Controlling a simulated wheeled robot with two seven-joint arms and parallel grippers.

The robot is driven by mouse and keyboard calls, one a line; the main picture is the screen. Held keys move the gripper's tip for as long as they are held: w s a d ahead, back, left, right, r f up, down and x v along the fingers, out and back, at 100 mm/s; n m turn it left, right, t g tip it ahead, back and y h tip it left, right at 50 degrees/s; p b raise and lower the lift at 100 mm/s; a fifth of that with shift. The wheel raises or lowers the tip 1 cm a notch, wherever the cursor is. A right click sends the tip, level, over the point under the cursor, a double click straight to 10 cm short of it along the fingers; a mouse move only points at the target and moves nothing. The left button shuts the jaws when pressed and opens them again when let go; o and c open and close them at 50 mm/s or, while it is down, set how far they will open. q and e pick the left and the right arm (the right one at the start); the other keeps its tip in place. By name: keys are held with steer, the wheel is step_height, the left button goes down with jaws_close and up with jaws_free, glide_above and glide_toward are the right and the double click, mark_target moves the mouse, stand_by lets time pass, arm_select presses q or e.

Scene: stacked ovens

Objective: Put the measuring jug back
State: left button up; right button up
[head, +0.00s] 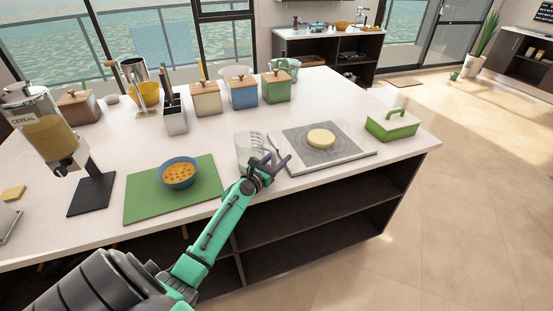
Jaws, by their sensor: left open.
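The measuring jug (247,147) is a clear, upright container on the white counter, between the green mat and the grey square plate. My left gripper (277,162) is at the jug's near right side, its dark fingers spread open. The gripper hides the lower right part of the jug. I cannot tell whether the fingers touch it. My right gripper does not show.
A blue bowl of food (178,173) sits on the green mat (140,205). A round pale item (321,138) lies on the grey plate (345,152). A green lidded dish (391,125) is at right. Several canisters (243,93) and a cereal dispenser (45,135) stand behind and left.

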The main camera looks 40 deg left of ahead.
arm_select(q)
steer(key=s+b, duration=0.1)
steer(key=s, duration=1)
steer(key=shift+s+r, duration=0.2)
steer(key=shift+s, duration=0.35)
